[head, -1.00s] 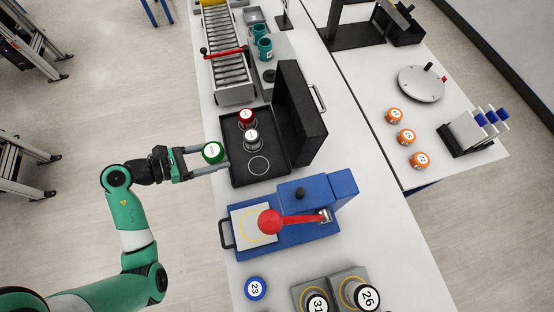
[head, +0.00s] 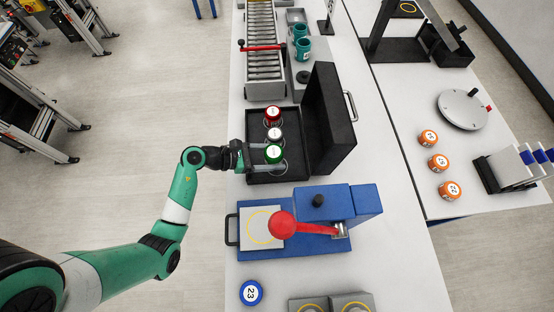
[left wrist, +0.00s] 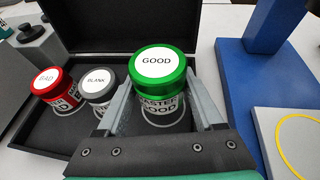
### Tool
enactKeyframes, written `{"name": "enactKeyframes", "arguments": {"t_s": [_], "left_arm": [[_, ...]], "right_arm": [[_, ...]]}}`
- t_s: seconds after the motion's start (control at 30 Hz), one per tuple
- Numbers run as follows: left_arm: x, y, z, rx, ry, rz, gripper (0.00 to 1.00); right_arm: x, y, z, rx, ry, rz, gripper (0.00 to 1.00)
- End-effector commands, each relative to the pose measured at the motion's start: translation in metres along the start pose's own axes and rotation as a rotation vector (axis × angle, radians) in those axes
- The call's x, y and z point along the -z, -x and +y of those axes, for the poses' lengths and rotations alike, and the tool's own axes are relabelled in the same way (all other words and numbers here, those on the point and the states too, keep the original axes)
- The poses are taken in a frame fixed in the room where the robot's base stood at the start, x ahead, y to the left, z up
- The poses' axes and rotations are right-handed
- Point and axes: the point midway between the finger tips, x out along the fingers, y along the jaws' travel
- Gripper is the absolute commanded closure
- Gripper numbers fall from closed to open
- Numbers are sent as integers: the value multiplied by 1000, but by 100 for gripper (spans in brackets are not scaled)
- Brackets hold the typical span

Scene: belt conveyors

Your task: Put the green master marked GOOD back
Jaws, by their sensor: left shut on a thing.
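The green master marked GOOD (left wrist: 157,75) is between the fingers of my left gripper (head: 273,156), which is shut on it; its green lid also shows in the head view (head: 274,152). It is upright over the near end of the open black case (head: 316,150). A pale ring shows around its foot in the left wrist view; whether it touches the case floor I cannot tell. The red-lidded BAD master (left wrist: 53,86) and the grey-lidded BLANK master (left wrist: 98,84) stand in the case beside it. My right gripper is not in view.
A blue fixture (head: 318,212) with a red-knobbed lever stands just in front of the case. A roller conveyor (head: 264,60) and teal cups (head: 303,46) lie behind it. The case's raised lid stands on the right. A blue puck marked 23 (head: 251,292) is at the front.

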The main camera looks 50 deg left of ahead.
Motion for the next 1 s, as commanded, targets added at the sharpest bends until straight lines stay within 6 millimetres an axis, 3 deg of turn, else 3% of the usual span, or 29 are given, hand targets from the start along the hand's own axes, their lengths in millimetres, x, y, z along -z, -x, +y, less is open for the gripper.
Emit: {"name": "enactKeyframes", "arguments": {"t_s": [0.23, 0.43, 0.8, 0.83, 0.9, 1.0], "left_arm": [[7, -13, -1, 1, -2, -1, 100], [35, -27, 0, -2, 0, -1, 100], [39, -29, 0, -2, -1, -2, 100], [39, -28, 0, -1, -1, -1, 28], [38, -28, 0, -1, -1, 0, 19], [38, -28, 0, -1, -1, 0, 19]], "right_arm": [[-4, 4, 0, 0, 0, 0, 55], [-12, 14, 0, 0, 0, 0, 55], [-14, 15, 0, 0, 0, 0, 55], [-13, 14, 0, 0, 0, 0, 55], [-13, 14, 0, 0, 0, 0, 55], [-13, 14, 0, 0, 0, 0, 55]]}}
